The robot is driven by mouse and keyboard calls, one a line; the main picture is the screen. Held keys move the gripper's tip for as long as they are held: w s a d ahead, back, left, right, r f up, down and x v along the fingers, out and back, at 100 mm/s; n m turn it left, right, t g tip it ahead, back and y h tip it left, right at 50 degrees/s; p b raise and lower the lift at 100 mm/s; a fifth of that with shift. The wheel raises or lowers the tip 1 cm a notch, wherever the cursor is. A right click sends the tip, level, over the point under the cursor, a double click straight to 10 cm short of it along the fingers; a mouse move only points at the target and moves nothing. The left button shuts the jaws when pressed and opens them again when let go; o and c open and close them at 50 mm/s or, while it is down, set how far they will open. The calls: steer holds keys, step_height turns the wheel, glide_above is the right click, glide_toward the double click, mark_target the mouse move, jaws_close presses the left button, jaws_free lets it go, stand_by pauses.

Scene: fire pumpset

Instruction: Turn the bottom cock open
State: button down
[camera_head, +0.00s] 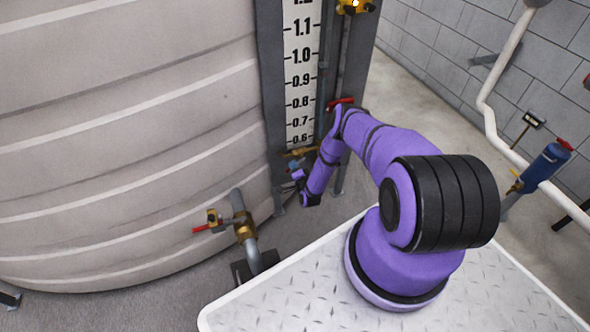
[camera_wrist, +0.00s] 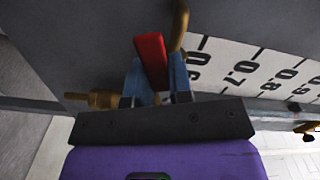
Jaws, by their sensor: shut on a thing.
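The bottom cock is a brass fitting (camera_head: 300,152) at the foot of the level gauge, partly hidden by my arm in the head view. In the wrist view its brass body (camera_wrist: 105,100) is left of the fingers, and a curved brass piece (camera_wrist: 181,25) rises behind. Its red handle (camera_wrist: 150,58) sits between the two blue fingers. My gripper (camera_wrist: 158,75) is shut on this handle. In the head view my gripper (camera_head: 295,168) is low by the gauge, small and partly hidden, and the held handle cannot be made out.
The gauge board (camera_head: 301,70) stands against the large ribbed tank (camera_head: 130,120). Another red handle (camera_head: 340,102) shows just behind my arm. A brass valve with a red lever (camera_head: 215,228) juts from the tank at lower left. A brass valve (camera_head: 355,6) is up top.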

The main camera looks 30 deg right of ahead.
steer(key=shift+a+r+m, duration=0.1)
steer(key=shift+r+m, duration=0.35)
steer(key=shift+m, duration=0.6)
steer(key=shift+a+r+m, duration=0.1)
steer(key=shift+r+m, duration=0.3)
steer(key=shift+m, duration=0.65)
steer(key=c, duration=1)
jaws_free()
steer(key=s, duration=0.3)
steer(key=s+a, duration=0.1)
steer(key=s, duration=0.3)
steer(key=s+a, duration=0.1)
steer(key=s, duration=0.2)
steer(key=shift+s, duration=0.3)
